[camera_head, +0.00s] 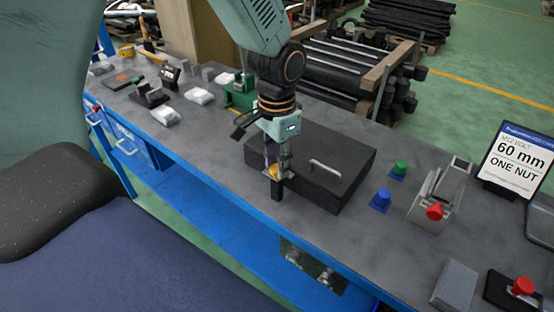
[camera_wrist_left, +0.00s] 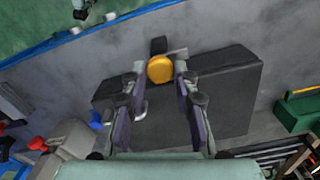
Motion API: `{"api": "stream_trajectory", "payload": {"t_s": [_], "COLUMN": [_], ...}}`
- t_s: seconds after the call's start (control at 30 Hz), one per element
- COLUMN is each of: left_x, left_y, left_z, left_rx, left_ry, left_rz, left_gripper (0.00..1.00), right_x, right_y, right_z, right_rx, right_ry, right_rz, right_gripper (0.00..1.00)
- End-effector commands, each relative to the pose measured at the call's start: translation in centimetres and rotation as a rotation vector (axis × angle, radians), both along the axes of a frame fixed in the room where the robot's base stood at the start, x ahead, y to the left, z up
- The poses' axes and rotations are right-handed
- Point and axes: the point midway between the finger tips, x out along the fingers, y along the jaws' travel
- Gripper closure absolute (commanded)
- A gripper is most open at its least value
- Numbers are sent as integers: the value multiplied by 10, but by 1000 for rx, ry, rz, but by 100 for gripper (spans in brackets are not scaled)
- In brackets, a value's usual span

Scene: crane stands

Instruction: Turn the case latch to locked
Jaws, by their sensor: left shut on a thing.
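The case (camera_head: 340,160) is a dark grey box lying flat on the workbench, with a pale bar handle (camera_head: 325,168) on top. Its latch (camera_head: 273,171) is a yellow knob at the near left edge of the case, mostly covered by my gripper in the head view. In the left wrist view the latch (camera_wrist_left: 160,69) is a round yellow disc between my fingers, beside a small dark block. My left gripper (camera_head: 278,168) points down and is shut on the latch; both fingers flank it in the left wrist view (camera_wrist_left: 158,76). My right gripper is not in view.
A blue button (camera_head: 381,200) and a green one (camera_head: 399,169) stand right of the case. Beyond are a grey stand with a red knob (camera_head: 435,211) and a sign (camera_head: 517,160). A green block (camera_head: 240,93) stands behind left. The bench between the case and buttons is bare.

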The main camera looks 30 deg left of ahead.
Motion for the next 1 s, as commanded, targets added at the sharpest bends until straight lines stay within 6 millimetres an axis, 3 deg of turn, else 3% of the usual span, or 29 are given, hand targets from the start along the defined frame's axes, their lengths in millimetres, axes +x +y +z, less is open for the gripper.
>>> {"api": "stream_trajectory", "payload": {"t_s": [0.37,1.0], "left_x": [-2,-3], "left_y": [0,0], "left_z": [2,2], "left_rx": [0,-2], "left_ry": [8,8], "left_rz": [-162,-761], "left_gripper": [100,100], "right_x": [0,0], "right_y": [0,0], "right_z": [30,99], "right_rx": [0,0], "right_ry": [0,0], "right_rz": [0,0], "right_gripper": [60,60]}}
